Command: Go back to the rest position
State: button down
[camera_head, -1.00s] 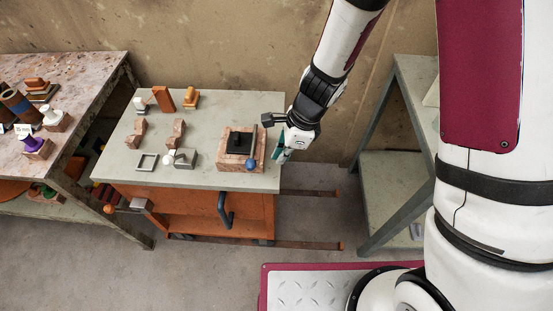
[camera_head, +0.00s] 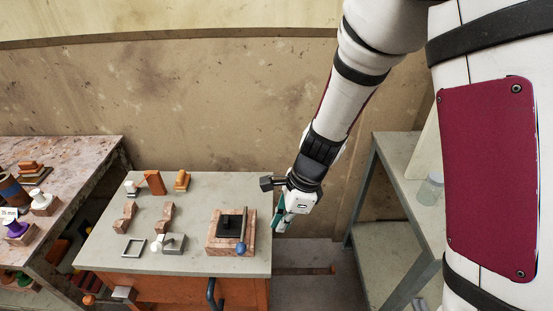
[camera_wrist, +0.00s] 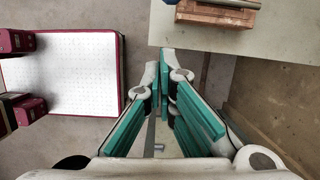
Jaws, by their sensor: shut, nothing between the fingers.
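My gripper (camera_head: 281,222) hangs at the right edge of the grey-topped cart (camera_head: 192,191) in the head view, its fingers pointing down. In the wrist view its green-padded fingers (camera_wrist: 165,85) are drawn together with nothing held between them. The cart's top edge and the floor lie beyond the fingertips there. On the cart near the gripper, a wooden block with a black plate (camera_head: 230,226) and a blue ball-ended lever (camera_head: 241,248) sits to its left, apart from it.
Wooden blocks (camera_head: 164,217), a square metal frame (camera_head: 133,246) and several small parts stand on the cart. A stained table (camera_head: 90,160) is at left, a metal shelf (camera_head: 400,160) at right. The wall is behind. Floor shows between cart and shelf.

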jog(key=s+d+r+n+t, duration=0.1)
jog(key=s+d+r+n, duration=0.25)
jog(key=r, duration=0.35)
jog(key=s+d+r+n+t+h, duration=0.1)
jog(key=s+d+r+n, duration=0.2)
jog(key=r+n, duration=0.3)
jog(key=s+d+r+n+t, duration=0.2)
jog(key=s+d+r+n, duration=0.15)
jog(key=r, duration=0.45)
jog(key=s+d+r+n+t+h, duration=0.1)
jog(key=s+d+r+n+h, duration=0.1)
jog(key=s+d+r+n, duration=0.2)
jog(key=shift+s+d+n, duration=0.3)
jog(key=shift+s+d, duration=0.65)
jog(key=shift+s, duration=0.2)
